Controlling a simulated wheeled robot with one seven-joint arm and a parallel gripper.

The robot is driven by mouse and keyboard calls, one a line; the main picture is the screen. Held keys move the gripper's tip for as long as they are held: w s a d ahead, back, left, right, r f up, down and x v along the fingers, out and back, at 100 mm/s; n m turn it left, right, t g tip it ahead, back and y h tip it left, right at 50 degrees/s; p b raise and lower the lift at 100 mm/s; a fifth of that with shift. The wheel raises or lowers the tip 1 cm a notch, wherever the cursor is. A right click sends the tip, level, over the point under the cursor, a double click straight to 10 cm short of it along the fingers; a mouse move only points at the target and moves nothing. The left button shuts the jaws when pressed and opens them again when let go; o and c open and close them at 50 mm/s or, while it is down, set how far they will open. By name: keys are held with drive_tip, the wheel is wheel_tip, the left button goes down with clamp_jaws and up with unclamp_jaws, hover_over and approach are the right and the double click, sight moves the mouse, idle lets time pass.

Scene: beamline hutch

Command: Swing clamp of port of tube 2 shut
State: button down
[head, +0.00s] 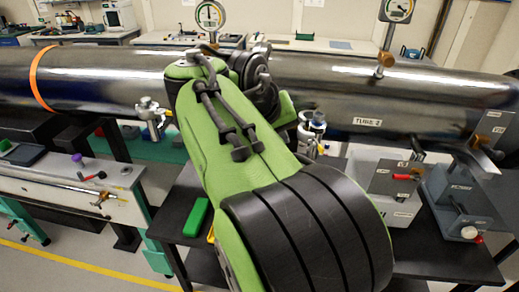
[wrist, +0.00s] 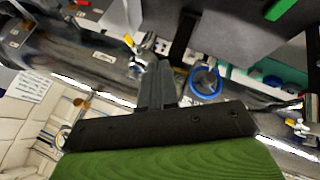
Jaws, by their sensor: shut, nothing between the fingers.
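Tube 2 (head: 420,110) is the dark metal tube on the right, with its name on a label. Its port (head: 312,126) is a small silver fitting under the tube, just right of my arm and partly hidden by it. In the wrist view, which is turned over, a silver port fitting with a yellow part (wrist: 140,45), likely the same port, is just beyond my fingertips. I cannot tell the clamp's position. My gripper (wrist: 158,68) is shut and empty; my arm hides it in the head view. Contact with the fitting cannot be made out.
Another port fitting (head: 150,115) hangs on the left tube (head: 100,75). A grey box with a red handle (head: 385,180) and a blue-grey device (head: 460,205) stand on the dark bench at right. A blue ring (wrist: 205,80) lies beside my fingers in the wrist view.

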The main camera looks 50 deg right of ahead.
drive_tip(key=s+d+f+b, duration=0.3)
drive_tip(key=d+f, duration=0.5)
drive_tip(key=d, duration=0.2)
drive_tip(key=shift+s+d+b, duration=0.2)
drive_tip(key=shift+d+b, duration=0.05)
drive_tip(key=shift+b, duration=0.15)
drive_tip(key=shift+s, duration=0.15)
